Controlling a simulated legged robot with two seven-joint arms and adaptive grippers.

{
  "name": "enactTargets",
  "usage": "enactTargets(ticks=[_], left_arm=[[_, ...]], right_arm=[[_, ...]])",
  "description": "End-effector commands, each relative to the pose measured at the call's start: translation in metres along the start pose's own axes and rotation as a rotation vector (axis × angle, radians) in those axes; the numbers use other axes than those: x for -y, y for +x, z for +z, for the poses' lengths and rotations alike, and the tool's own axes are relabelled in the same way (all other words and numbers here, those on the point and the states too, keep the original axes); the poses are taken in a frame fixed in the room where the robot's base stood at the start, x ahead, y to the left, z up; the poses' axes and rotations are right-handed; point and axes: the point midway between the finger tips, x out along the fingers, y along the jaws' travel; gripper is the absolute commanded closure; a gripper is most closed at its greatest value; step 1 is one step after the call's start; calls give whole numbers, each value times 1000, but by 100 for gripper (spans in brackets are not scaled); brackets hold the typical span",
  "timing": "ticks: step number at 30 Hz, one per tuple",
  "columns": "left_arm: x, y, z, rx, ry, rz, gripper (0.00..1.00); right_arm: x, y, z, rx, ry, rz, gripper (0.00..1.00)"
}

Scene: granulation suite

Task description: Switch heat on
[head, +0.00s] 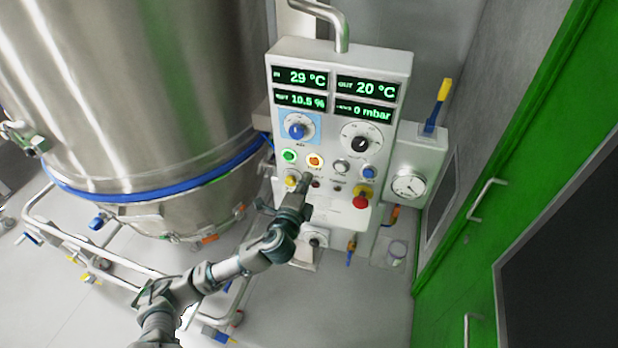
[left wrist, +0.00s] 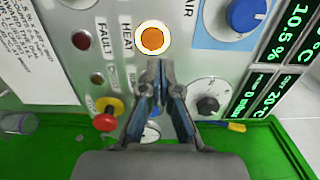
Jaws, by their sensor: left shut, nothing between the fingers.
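The heat button (head: 315,160) is an orange round button with a bright, pale ring, on the front of the control panel (head: 305,215). In the left wrist view the heat button (left wrist: 152,38) has the label HEAT beside it, and its orange centre looks lit. My left gripper (head: 305,182) is shut and empty, just below the button in the head view. In the left wrist view the fingertips (left wrist: 161,66) are together close to the button's edge; I cannot tell whether they touch the panel. My right gripper is not in view.
Around the button are a blue air knob (head: 297,131), a green button (head: 289,155), a black knob (head: 360,143) and a red emergency stop (head: 360,202). A steel vessel (head: 150,90) stands left, a green door frame (head: 520,130) right.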

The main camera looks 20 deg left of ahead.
Motion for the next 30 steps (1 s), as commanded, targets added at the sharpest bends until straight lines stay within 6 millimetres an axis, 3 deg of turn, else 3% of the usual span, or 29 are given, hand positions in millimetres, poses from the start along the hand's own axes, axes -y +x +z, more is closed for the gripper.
enactTargets(ticks=[15, 23, 30], left_arm=[[0, -77, -1, -1, 0, 0, 100], [1, -85, -2, 0, 2, 1, 100], [1, -85, 0, 0, 0, 0, 100]], right_arm=[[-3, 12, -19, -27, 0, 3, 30], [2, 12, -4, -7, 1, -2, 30], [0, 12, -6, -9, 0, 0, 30]])
